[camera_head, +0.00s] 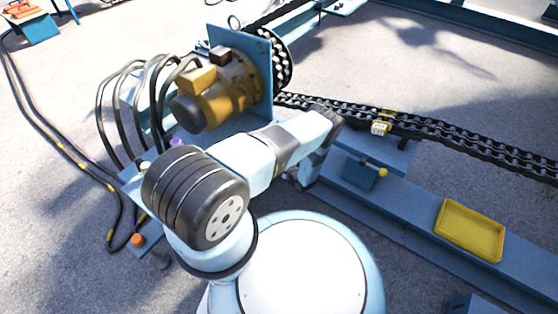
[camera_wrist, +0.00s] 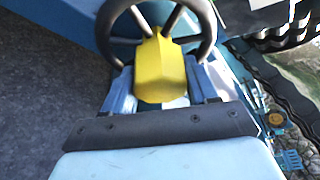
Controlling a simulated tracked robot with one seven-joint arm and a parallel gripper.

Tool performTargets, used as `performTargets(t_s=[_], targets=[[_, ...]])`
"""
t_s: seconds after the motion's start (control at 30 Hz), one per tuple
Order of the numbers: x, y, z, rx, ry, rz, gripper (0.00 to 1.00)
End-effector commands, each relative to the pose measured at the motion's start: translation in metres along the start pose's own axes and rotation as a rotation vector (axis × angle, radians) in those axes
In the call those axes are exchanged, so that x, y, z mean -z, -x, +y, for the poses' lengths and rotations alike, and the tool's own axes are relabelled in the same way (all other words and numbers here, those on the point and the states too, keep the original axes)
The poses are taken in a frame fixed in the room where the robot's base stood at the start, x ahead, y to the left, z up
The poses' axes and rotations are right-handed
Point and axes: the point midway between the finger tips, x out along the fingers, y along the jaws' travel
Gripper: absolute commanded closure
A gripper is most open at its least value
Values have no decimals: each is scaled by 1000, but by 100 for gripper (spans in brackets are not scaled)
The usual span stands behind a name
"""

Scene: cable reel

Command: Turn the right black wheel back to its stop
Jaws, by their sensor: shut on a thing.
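In the wrist view a black spoked wheel (camera_wrist: 105,28) fills the top centre, its curved rim open toward me. A yellow block (camera_wrist: 163,68) sits at the near side of the wheel, between the two blue fingers of my gripper (camera_wrist: 161,88). The fingers are shut on the wheel at this yellow part; the exact contact is partly hidden. In the head view my arm reaches to the blue bench beside the chain, and its end hides most of the wheel and my fingers. I cannot tell the wheel's angle from there.
A yellow motor (camera_head: 229,92) on a blue plate (camera_head: 243,42) stands left of my arm, with black cables (camera_head: 103,110) looping beside it. A chain (camera_head: 440,134) runs off to the right. A yellow tray (camera_head: 469,231) lies on the blue beam (camera_head: 405,205). Open floor lies beyond.

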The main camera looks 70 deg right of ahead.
Motion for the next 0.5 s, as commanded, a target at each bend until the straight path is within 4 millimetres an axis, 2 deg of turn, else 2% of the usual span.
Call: performTargets(t_s=[0.03, 0.17, 0.2, 0.43, 0.5], targets=[[6, 6, 3, -8, 0, 14, 97], [7, 6, 3, -8, -1, 16, 97], [7, 7, 2, -8, -1, 16, 40], [5, 5, 1, -4, -1, 12, 18], [5, 5, 1, -3, -1, 10, 17]])
